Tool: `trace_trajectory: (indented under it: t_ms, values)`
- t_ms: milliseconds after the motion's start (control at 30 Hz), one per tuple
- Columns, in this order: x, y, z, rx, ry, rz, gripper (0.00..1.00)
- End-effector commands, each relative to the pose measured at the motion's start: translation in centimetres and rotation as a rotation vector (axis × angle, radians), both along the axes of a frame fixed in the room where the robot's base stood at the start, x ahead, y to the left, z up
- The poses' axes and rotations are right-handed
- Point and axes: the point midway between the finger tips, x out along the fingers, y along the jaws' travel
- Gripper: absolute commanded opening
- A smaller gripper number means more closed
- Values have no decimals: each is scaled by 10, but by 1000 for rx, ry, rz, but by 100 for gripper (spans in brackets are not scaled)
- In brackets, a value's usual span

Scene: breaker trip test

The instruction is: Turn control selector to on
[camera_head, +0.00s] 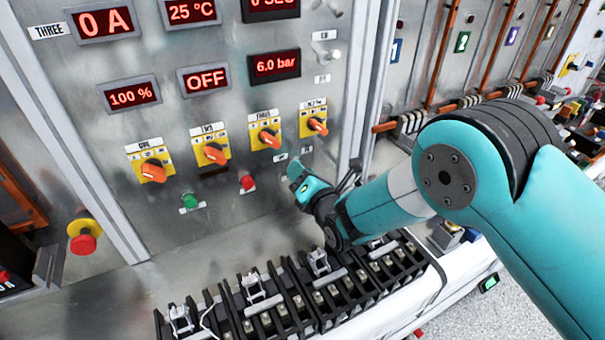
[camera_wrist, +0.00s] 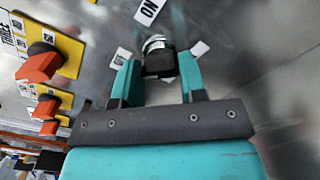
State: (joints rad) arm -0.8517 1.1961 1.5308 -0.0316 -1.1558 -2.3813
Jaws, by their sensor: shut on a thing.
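The control selector (camera_wrist: 158,62), a black knob on a silver collar, sticks out of the grey metal panel. In the wrist view it sits between the two teal fingers of my gripper (camera_wrist: 157,74), which is shut on it. A white ON label (camera_wrist: 149,11) is on the panel above it, and smaller labels flank it; their words are too small to read. In the head view my gripper (camera_head: 303,182) is against the lower right of the panel and hides the selector. Which way the knob points I cannot tell.
Orange rotary switches on yellow plates (camera_head: 211,152) run in a row above and left of my gripper. A green button (camera_head: 189,201) and a red button (camera_head: 247,182) lie to the left. Black breaker blocks (camera_head: 290,300) stand below. A red emergency stop (camera_head: 83,242) is far left.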

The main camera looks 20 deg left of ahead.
Motion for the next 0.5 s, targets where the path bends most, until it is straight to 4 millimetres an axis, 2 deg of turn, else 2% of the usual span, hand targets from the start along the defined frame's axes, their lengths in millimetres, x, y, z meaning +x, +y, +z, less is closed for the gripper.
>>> trace_trajectory:
  t_ms: [267,500]
  values:
    - [0,0,-4,52,58,-1,15]
    - [1,0,-7,170,193,-1,15]
